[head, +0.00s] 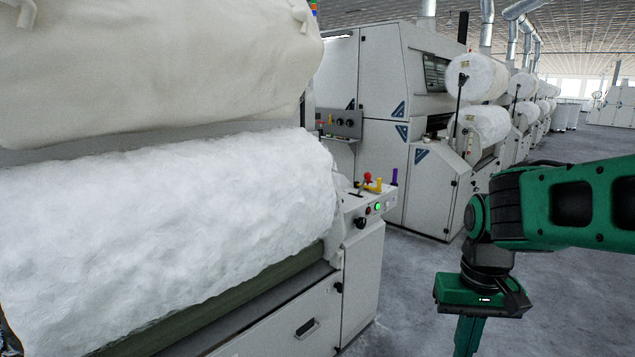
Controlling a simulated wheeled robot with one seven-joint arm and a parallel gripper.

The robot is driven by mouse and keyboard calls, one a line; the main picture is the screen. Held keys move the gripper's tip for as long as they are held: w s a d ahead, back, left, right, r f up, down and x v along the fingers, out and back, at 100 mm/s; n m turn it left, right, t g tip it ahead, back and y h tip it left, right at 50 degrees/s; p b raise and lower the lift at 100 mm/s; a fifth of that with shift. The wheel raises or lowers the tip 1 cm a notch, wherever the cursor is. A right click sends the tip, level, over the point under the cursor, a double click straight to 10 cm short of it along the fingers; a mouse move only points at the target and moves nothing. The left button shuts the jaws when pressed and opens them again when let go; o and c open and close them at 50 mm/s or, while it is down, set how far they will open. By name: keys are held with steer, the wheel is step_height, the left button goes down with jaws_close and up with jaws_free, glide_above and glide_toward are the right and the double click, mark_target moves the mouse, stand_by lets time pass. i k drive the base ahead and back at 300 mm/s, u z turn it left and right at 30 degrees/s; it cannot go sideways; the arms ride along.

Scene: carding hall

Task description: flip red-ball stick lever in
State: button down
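A lever with a red ball (367,177) stands on top of the grey control panel (357,208) at the right end of the near machine. It is small in the head view, and which way its stick leans is hard to tell. My gripper (468,338) hangs downward at the lower right, apart from the panel and to the right of it. Its lower end is cut off by the picture's bottom edge, so the fingertips are hidden. I see nothing held in the part that shows.
A yellow handle (374,185) and a purple handle (394,177) stand close beside the red ball. A lit green button (377,207) is on the panel's face. White fibre rolls (170,225) fill the left. Grey floor (415,285) lies open between machine and arm.

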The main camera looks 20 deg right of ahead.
mark_target(367, 176)
steer(key=z, duration=0.1)
steer(key=i, duration=1.15)
steer(key=z, duration=0.7)
steer(key=i, duration=0.3)
steer(key=z, duration=0.2)
